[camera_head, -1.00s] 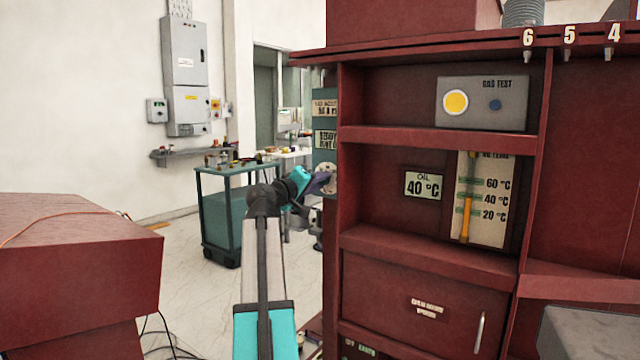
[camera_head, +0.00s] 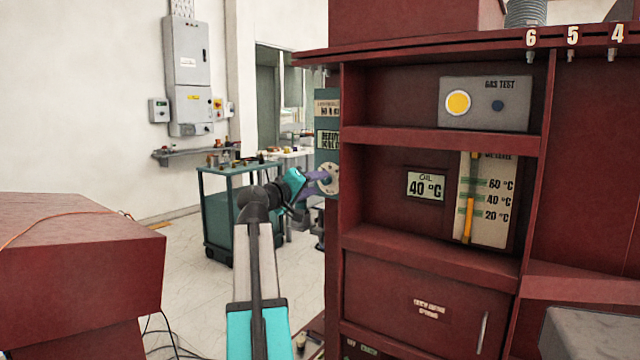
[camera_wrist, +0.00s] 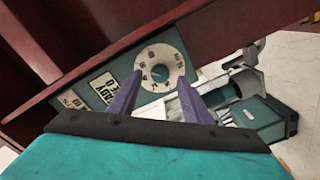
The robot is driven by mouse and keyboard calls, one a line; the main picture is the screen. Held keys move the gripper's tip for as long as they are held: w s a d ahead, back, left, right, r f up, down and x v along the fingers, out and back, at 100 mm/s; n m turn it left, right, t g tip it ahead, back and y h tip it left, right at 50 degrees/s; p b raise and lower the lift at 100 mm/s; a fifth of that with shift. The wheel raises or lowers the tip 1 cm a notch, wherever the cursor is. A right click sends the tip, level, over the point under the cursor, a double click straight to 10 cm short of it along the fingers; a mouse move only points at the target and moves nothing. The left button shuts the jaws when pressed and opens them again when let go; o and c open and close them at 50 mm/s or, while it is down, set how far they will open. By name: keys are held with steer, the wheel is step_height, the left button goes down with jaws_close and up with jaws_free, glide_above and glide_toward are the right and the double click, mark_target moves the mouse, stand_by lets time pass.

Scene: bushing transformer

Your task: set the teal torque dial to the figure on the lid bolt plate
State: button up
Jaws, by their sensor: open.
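A pale ring-shaped dial with small marks around its rim (camera_wrist: 160,66) sits on a teal panel (camera_wrist: 133,66); it also shows at the cabinet's left side in the head view (camera_head: 331,179). The marks are too small to read. My gripper (camera_wrist: 161,82) is open, its two purple fingers pointing at the dial's lower part, with nothing held between them. In the head view my gripper (camera_head: 318,180) is just left of the dial; whether it touches cannot be told. A plate reading "READY" (camera_wrist: 103,87) is beside the dial. I cannot make out a lid bolt plate.
The dark red cabinet (camera_head: 440,245) stands close on the right, with an "OIL 40 °C" plate (camera_head: 426,186) and a thermometer (camera_head: 485,200). A teal trolley (camera_head: 235,168) stands behind my arm. A red block (camera_head: 75,250) is at left. Open floor lies between.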

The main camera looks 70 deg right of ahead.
steer(key=v, duration=1)
steer(key=shift+a+p, duration=0.2)
steer(key=shift+p, duration=0.1)
